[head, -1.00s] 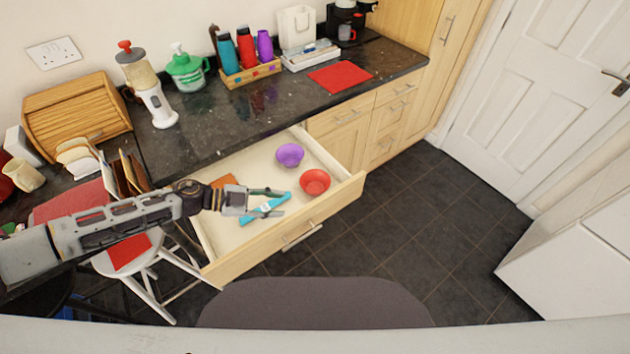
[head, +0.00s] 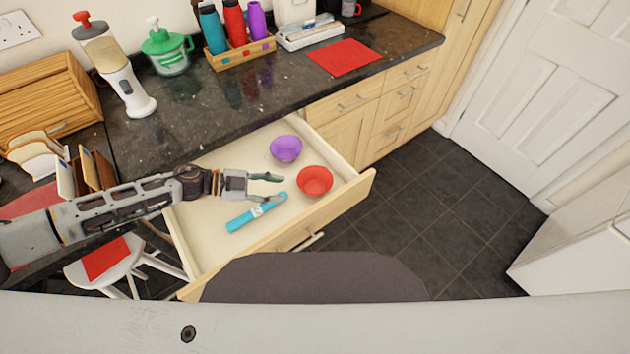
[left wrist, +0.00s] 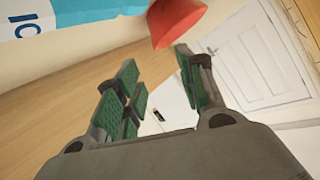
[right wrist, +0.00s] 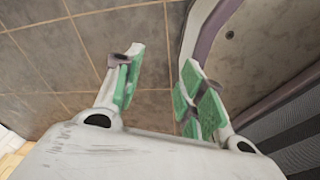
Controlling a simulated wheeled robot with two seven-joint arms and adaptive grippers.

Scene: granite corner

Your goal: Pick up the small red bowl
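The small red bowl (head: 315,181) stands in the open drawer (head: 352,196), near its front right side. A purple bowl (head: 286,149) sits behind it to the left. My left gripper (head: 277,187) is over the drawer, open and empty, just left of the red bowl and apart from it. In the left wrist view the red bowl (left wrist: 175,20) shows at the top, beyond the fingertips of the open left gripper (left wrist: 157,80). My right gripper (right wrist: 163,70) is open and empty above the dark tiled floor, in the right wrist view only.
A blue packet (head: 252,213) lies in the drawer below my left gripper; it also shows in the left wrist view (left wrist: 40,18). The dark counter (head: 200,120) above the drawer holds a bottle rack (head: 240,55), a green-topped jar (head: 168,55) and a red mat (head: 344,57).

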